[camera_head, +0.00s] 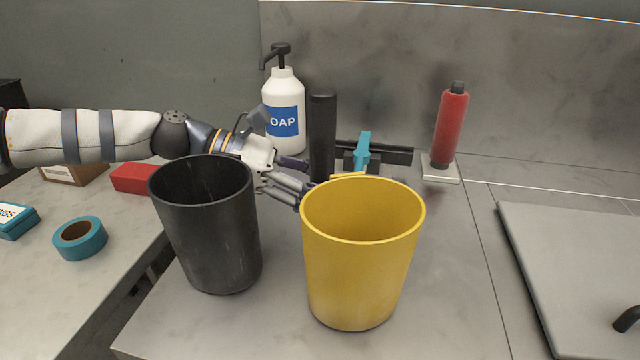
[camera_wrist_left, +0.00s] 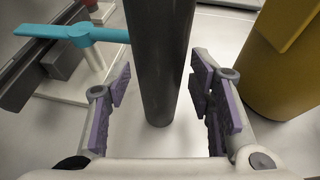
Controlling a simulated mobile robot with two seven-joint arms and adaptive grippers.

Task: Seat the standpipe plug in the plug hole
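A tall dark cylinder (camera_head: 322,135), which may be the standpipe plug, stands upright behind the yellow bin. In the left wrist view the dark cylinder (camera_wrist_left: 161,70) rises between the fingers of my left gripper (camera_wrist_left: 160,88), with its foot on the pale surface. The purple-padded fingers are open on either side, with gaps showing. In the head view my left gripper (camera_head: 303,177) reaches the cylinder from the left, its tips partly hidden by the yellow bin. I cannot make out the plug hole. My right gripper is out of view.
A black bin (camera_head: 212,240) and a yellow bin (camera_head: 360,270) stand in front of my left gripper. A soap bottle (camera_head: 285,110) is behind it.

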